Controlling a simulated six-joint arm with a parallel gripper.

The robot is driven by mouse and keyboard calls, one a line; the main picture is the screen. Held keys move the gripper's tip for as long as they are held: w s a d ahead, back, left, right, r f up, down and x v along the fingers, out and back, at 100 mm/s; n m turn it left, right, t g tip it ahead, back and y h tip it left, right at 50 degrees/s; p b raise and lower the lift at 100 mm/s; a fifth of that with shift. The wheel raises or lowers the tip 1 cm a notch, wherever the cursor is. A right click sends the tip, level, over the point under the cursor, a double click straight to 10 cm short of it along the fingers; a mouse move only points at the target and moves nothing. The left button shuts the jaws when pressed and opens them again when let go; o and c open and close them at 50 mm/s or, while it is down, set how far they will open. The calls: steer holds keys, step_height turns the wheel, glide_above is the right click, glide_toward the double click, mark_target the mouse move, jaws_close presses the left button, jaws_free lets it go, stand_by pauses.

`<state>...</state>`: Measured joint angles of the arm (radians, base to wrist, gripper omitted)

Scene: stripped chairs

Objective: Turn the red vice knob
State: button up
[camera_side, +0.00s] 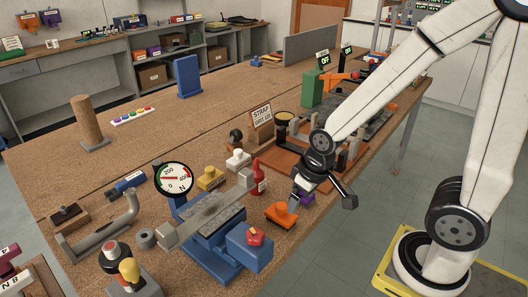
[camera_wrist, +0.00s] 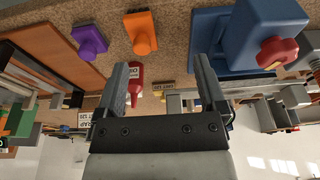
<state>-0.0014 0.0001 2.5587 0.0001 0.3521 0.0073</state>
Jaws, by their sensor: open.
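The red vice knob (camera_side: 255,237) sits on the end block of the blue vice (camera_side: 215,252) on the cork-topped bench. In the wrist view the knob (camera_wrist: 277,52) is at the upper right, on the blue vice body (camera_wrist: 235,32), outside the jaws. My gripper (camera_side: 294,203) is to the right of the knob in the side view, close to an orange block. In the wrist view my gripper (camera_wrist: 165,62) has its two fingers spread with nothing held between them. The knob is apart from both fingers.
The orange block (camera_side: 281,215), a purple block (camera_side: 307,198) and a red bottle (camera_side: 258,180) stand near my gripper. A round dial gauge (camera_side: 173,178) stands behind the vice. A yellow knob (camera_side: 129,270) is at the front left.

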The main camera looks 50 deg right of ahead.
steer(key=shift+a+m, duration=0.85)
steer(key=shift+m, duration=0.15)
step_height(320, 180, up, 5)
steer(key=m+g, duration=0.2)
steer(key=m, duration=0.9)
glide_above(255, 234)
steer(key=d, duration=0.2)
steer(key=shift+a+r, duration=0.15)
steer(key=shift+a, duration=0.05)
steer(key=shift+a+r+m+g, duration=0.35)
steer(key=shift+a+m, duration=0.4)
steer(key=shift+m, duration=0.25)
steer(key=shift+f, duration=3.9)
jaws_close()
steer(key=shift+n, duration=0.5)
